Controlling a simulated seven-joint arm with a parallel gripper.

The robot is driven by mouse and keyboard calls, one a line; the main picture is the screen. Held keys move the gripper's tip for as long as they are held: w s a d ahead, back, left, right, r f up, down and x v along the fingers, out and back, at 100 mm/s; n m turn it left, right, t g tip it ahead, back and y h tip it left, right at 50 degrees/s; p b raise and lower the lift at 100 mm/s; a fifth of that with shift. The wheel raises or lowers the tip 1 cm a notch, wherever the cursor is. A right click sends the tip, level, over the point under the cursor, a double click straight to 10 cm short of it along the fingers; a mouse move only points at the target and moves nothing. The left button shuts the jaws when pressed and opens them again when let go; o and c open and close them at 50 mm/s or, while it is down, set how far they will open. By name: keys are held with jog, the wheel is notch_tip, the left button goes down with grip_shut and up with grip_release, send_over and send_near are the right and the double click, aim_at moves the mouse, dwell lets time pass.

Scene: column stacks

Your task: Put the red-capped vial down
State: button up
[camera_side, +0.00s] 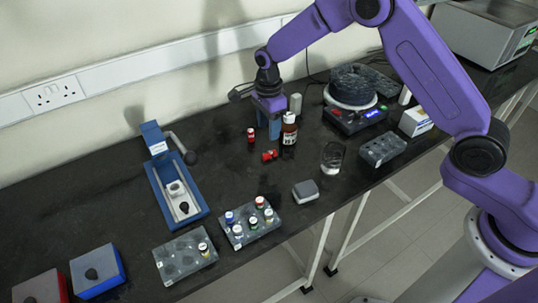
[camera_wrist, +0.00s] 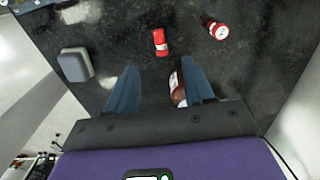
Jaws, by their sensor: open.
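One small red-capped vial (camera_side: 251,135) stands upright on the black bench; it also shows in the wrist view (camera_wrist: 217,30). A second small red vial (camera_side: 269,155) lies on its side nearby, ahead of my fingers in the wrist view (camera_wrist: 160,42). Another red-capped vial (camera_side: 259,202) stands in a grey rack. My gripper (camera_side: 268,130) is open, low beside the brown bottle (camera_side: 289,132). In the wrist view, the gap between my fingers (camera_wrist: 158,72) shows bare bench and part of the bottle (camera_wrist: 178,88) by the right finger. I hold no vial.
The vial rack (camera_side: 239,241) stands at the front, with another grey rack (camera_side: 172,272) to its left. A grey box (camera_side: 305,191) and glass beaker (camera_side: 332,158) stand right of it. A blue tray device (camera_side: 203,208) is left.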

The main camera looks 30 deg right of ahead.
send_over(270, 152)
jog(key=f, duration=0.4)
jog(key=shift+a+f, duration=0.25)
jog(key=shift+f, duration=0.05)
jog(key=shift+d+f, duration=0.2)
jog(key=shift+f, duration=2.5)
grip_shut()
